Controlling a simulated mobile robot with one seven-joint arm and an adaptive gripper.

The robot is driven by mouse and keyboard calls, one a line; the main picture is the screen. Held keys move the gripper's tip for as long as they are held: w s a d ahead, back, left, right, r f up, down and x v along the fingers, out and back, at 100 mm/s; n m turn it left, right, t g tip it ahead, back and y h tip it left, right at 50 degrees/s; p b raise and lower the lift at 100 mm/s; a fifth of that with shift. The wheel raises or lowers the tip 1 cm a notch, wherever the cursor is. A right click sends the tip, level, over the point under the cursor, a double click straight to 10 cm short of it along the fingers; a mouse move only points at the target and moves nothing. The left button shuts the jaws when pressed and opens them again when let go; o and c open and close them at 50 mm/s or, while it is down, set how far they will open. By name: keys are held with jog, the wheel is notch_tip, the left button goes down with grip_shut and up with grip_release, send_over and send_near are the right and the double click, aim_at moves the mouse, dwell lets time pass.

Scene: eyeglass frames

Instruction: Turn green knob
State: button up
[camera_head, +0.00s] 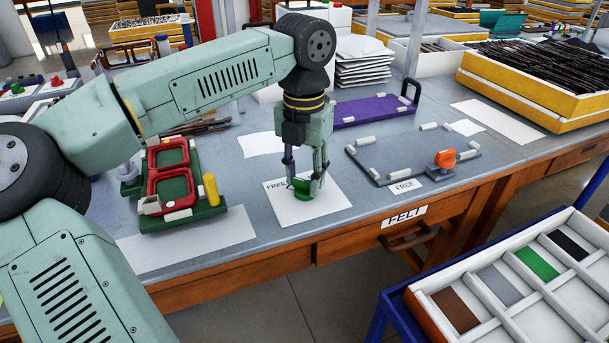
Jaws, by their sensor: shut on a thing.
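A green knob (301,187) sits over a white sheet (290,211) lettered "FREE" near the front of the grey workbench. My gripper (304,182) points straight down and is shut on the green knob. The fingers cover part of the knob, and what it is mounted on cannot be made out. My arm reaches in from the left.
To the left, a green fixture (183,213) holds red frames and a yellow peg (211,189). To the right, a grey board (405,160) carries an orange knob (445,158). A purple board (375,110) lies behind. A white compartment tray (480,320) stands front right.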

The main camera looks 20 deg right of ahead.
jog(key=shift+n, duration=0.4)
jog(key=o, duration=1.2)
jog(key=shift+c, duration=0.2)
notch_tip(320, 180, up, 12)
dwell(0.3)
